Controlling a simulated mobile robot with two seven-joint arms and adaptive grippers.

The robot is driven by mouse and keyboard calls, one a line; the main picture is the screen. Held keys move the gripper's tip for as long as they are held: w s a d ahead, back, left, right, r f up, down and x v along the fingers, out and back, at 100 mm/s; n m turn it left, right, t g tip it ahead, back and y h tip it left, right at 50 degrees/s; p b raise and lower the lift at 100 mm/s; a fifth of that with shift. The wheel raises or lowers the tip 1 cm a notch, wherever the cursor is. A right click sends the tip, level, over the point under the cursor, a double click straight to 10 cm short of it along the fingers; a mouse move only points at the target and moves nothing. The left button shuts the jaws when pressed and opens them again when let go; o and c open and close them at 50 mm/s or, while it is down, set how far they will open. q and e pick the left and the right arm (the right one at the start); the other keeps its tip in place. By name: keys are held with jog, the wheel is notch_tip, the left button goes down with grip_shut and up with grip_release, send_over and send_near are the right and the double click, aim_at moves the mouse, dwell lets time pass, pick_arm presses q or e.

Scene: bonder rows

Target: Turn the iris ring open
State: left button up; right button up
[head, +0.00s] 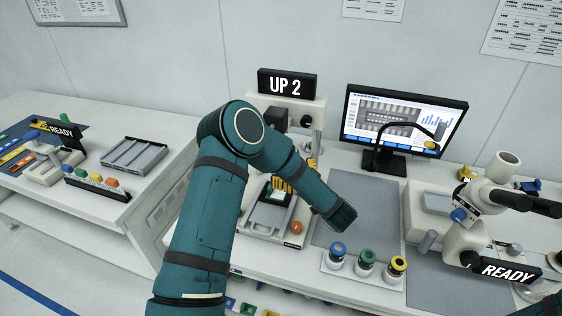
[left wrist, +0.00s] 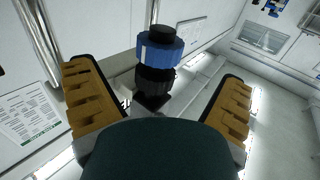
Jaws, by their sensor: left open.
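The blue iris ring (left wrist: 160,50), with a white mark, sits around a black barrel (left wrist: 154,80) in the left wrist view. My left gripper (left wrist: 158,76) is open, its yellow-padded fingers standing apart on either side of the barrel. The ring shows between and slightly beyond the fingertips; I cannot tell whether anything touches it. In the head view my left arm crosses in front of the machine under the "UP 2" sign (head: 285,83), hiding most of the hand and the ring. My right gripper is not in view.
Capped bottles (head: 366,261) stand at the bench front. A monitor (head: 405,120) stands behind, and a microscope (head: 470,220) with a "READY" sign stands at right. A grey tray (head: 134,154) lies on the left bench. The grey mat (head: 365,205) has free room.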

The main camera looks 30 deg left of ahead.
pick_arm(q)
jog(key=v, duration=0.4)
dwell(0.5)
